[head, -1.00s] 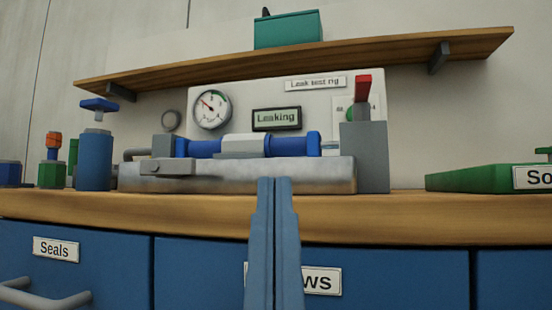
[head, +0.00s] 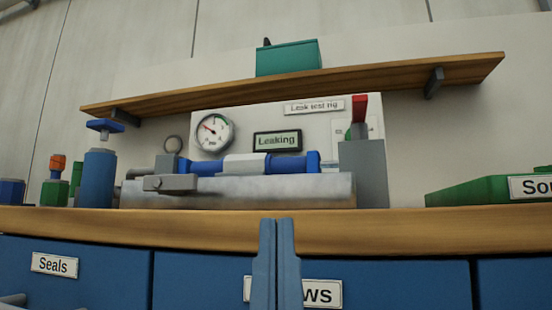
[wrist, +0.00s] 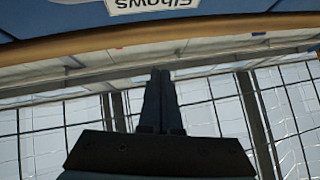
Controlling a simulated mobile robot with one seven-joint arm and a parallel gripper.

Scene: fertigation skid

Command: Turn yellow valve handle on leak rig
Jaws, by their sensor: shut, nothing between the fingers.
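The leak rig (head: 240,192) is a grey metal base on the wooden bench, with a blue and white pipe piece (head: 250,164) clamped along its top. At its right end a grey block (head: 362,175) carries an upright red handle (head: 359,108). No yellow handle shows in either view. My gripper (head: 276,222) is shut and empty, pointing up in front of the bench edge, below the rig and apart from it in the picture. Its fingers (wrist: 160,75) also show together in the wrist view, where the rig is not seen.
A gauge (head: 213,132) and a display reading "Leaking" (head: 277,140) are behind the rig. A wooden shelf (head: 290,85) with a teal box (head: 288,58) hangs above. Blue and green parts stand left; a green tray (head: 470,190) lies right. Blue drawers (head: 400,280) are below.

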